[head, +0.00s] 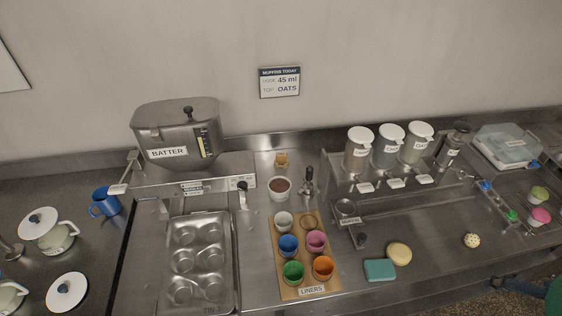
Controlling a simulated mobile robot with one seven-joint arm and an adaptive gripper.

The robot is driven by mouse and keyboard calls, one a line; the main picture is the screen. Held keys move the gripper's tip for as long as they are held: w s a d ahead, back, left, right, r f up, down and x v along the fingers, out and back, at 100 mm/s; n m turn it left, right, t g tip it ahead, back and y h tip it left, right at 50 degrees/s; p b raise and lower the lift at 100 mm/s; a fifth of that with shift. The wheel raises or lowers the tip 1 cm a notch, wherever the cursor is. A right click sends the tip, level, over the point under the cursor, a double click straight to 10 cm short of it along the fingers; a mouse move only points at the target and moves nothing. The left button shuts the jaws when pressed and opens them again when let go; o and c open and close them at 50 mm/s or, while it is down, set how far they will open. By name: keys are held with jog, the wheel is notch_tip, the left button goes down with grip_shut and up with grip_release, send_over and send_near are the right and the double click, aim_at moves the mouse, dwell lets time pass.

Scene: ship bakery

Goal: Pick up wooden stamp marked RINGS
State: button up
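A small light-wood piece (282,161) with a tiny dark mark stands at the back of the counter, behind a bowl of dark brown contents (280,188). It may be the wooden stamp, but its marking is too small to read. I cannot make out the word RINGS anywhere. My gripper is not in the head view.
A batter hopper (175,135) stands left above a muffin tin (200,262). A liners board (301,285) holds several coloured cups. A dark-topped metal tool (307,183) stands near the bowl. Lidded canisters (389,147) stand right.

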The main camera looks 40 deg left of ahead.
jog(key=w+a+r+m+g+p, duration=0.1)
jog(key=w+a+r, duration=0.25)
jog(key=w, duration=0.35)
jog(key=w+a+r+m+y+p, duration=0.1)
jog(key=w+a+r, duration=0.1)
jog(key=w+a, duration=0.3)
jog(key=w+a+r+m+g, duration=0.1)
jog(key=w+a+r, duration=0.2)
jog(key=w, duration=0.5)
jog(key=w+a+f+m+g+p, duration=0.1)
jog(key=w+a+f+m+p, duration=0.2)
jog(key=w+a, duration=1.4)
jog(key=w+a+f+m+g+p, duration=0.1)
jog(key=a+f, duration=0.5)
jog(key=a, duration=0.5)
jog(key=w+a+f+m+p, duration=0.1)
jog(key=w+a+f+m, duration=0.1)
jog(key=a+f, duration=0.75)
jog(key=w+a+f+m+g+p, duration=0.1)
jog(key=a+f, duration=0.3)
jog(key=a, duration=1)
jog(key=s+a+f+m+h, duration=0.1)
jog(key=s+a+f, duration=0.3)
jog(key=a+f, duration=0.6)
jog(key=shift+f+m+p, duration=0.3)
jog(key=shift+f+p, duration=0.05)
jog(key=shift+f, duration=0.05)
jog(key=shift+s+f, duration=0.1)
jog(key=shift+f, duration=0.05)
